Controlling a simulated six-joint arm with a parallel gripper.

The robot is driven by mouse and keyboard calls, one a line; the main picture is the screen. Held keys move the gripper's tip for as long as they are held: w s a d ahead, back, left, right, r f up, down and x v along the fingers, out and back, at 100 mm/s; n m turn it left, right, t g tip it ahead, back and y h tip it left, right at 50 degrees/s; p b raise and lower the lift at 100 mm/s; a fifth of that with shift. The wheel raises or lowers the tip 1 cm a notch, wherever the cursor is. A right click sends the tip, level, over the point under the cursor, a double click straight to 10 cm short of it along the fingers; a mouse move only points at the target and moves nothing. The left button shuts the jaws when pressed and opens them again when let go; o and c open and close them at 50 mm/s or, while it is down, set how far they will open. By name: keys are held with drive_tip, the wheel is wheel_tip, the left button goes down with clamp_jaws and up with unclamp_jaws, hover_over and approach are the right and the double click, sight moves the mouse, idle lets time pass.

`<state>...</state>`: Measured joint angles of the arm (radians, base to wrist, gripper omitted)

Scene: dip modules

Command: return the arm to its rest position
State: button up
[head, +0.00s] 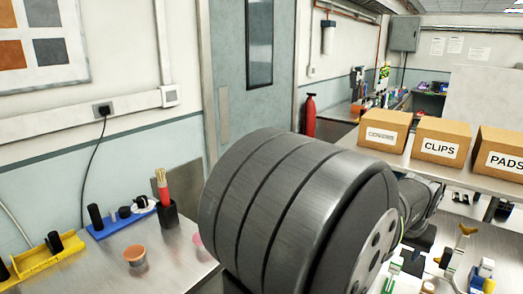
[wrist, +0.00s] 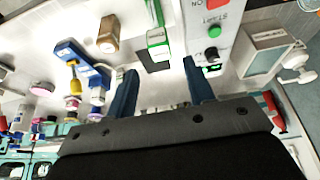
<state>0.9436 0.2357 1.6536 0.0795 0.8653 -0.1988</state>
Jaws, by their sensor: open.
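My gripper (wrist: 160,68) shows in the wrist view with its two blue fingers spread apart and nothing between them. It hangs over a pale bench surface, apart from the things there. In the head view a large dark ribbed cylinder, part of my own arm, fills the middle. It covers much of the bench behind it, and I cannot make out the gripper's fingers in that view.
A control box with a green button (wrist: 214,31) and a green-edged module (wrist: 158,45) lie beyond the fingers. A blue fixture (wrist: 80,65) is at left. Boxes marked CLIPS (head: 440,143) and PADS (head: 502,155) stand at right.

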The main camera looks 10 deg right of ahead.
sight(398, 258)
drive_tip(key=x, duration=0.8)
wheel_tip(398, 258, up, 3)
drive_tip(key=shift+s+a, duration=0.1)
drive_tip(key=shift+r, duration=0.55)
drive_tip(key=shift+f, duration=0.1)
